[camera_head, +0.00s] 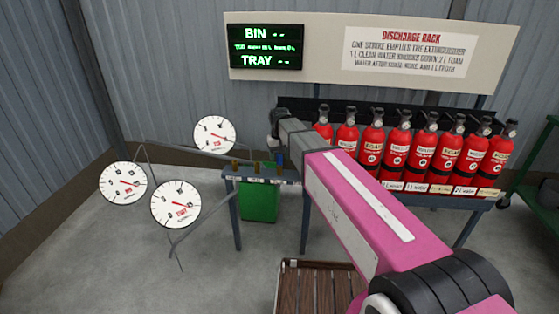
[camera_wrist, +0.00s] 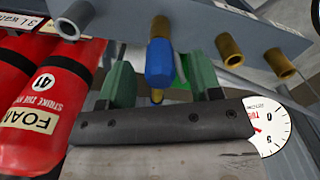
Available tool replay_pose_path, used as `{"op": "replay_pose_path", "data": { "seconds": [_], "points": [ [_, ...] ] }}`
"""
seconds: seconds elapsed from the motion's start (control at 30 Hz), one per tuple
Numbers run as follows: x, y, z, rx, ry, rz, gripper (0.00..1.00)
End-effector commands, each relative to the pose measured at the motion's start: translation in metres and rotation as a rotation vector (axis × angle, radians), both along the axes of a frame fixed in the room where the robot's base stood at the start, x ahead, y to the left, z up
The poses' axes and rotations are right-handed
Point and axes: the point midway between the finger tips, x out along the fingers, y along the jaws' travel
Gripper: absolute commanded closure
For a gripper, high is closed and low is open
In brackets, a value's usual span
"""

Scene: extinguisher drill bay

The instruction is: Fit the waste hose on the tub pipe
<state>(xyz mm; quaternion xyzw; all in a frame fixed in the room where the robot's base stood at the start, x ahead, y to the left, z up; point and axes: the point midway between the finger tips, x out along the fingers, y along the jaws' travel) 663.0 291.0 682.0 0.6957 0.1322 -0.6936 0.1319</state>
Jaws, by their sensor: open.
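In the wrist view my gripper (camera_wrist: 161,78) is open, with green fingers apart on either side of a blue hose end (camera_wrist: 160,62). The blue end is in line with a brass pipe stub (camera_wrist: 159,28) on the grey bench edge and meets or covers its tip. How far it sits on the stub I cannot tell. A small brass tip shows at its near end. The head view shows a bit of blue at my gripper (camera_head: 279,160), over the bench's right part. The green tub (camera_head: 259,201) stands under the bench. The rest of the hose is hidden.
Two brass stubs (camera_wrist: 229,50) (camera_wrist: 280,63) and a pale stub (camera_wrist: 74,20) flank the blue end. Red extinguishers (camera_head: 398,140) stand close on the right. Dial gauges (camera_head: 175,204) stand left. A slatted pallet (camera_head: 318,287) lies in front.

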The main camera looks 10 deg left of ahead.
Motion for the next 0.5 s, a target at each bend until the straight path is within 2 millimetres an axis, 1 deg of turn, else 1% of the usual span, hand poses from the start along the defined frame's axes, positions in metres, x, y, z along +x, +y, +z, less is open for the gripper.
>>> {"op": "replay_pose_path", "data": {
  "seconds": [0.1,0.23,0.4,0.5],
  "points": [
    [0.0,0.0,0.023,0.001,-0.003,0.0,0.42],
    [0.0,0.0,0.045,0.001,-0.003,0.0,0.42],
    [0.0,0.0,0.069,0.001,-0.002,0.0,0.42],
    [0.0,0.0,0.077,0.0,0.0,0.0,0.42]
  ]
}}
